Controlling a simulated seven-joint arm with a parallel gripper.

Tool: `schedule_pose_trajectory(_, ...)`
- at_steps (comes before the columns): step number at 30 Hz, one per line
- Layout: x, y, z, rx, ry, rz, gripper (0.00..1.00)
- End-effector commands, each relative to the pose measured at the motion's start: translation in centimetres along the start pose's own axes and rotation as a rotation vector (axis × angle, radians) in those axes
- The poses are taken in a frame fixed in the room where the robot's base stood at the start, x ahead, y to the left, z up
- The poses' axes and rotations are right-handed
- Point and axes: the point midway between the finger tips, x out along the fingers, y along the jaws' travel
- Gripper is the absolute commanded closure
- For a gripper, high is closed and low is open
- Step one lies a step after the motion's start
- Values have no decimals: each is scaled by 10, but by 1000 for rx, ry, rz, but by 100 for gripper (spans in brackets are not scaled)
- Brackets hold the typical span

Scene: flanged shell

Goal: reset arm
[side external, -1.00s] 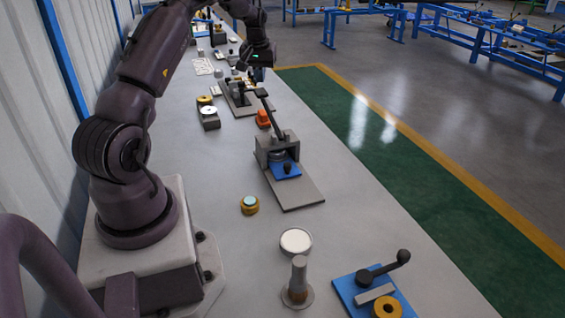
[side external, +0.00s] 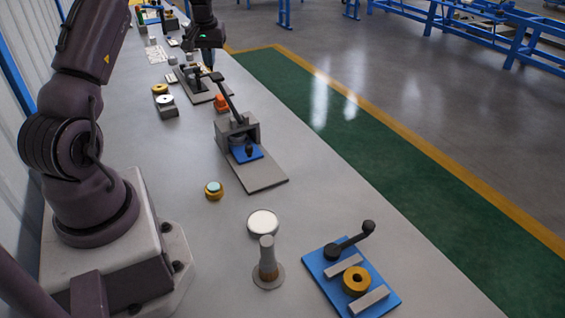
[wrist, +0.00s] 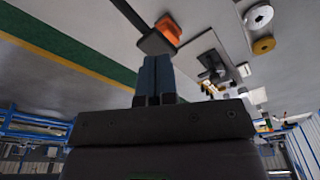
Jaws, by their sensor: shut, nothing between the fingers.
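The grey clamp fixture (side external: 262,178) stands mid-bench. Its dark lever arm (side external: 226,98) is raised and slants up toward my gripper. A blue block with a black knob (side external: 247,152) sits at the fixture's front. My gripper (side external: 207,62) is beyond the lever's upper end, its fingers small and dark in the side view. In the wrist view, my gripper's blue-grey fingers (wrist: 155,62) are together with nothing between them. The lever's dark end (wrist: 155,43) appears just past the fingertips; I cannot tell whether they touch.
An orange part (side external: 221,102) lies beside the fixture. The bench right of the clamp fixture is clear.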

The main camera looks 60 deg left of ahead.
Motion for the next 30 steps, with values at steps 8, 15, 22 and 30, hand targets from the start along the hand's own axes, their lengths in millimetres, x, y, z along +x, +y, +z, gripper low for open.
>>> schedule_pose_trajectory(8, -70, 60, 96, 192, -18, 53, 100)
schedule_pose_trajectory(15, -134, 105, 209, 446, 37, 116, 100)
schedule_pose_trajectory(22, -169, 112, 316, 703, 134, 181, 100)
schedule_pose_trajectory(30, -189, 103, 391, 922, 278, 279, 100)
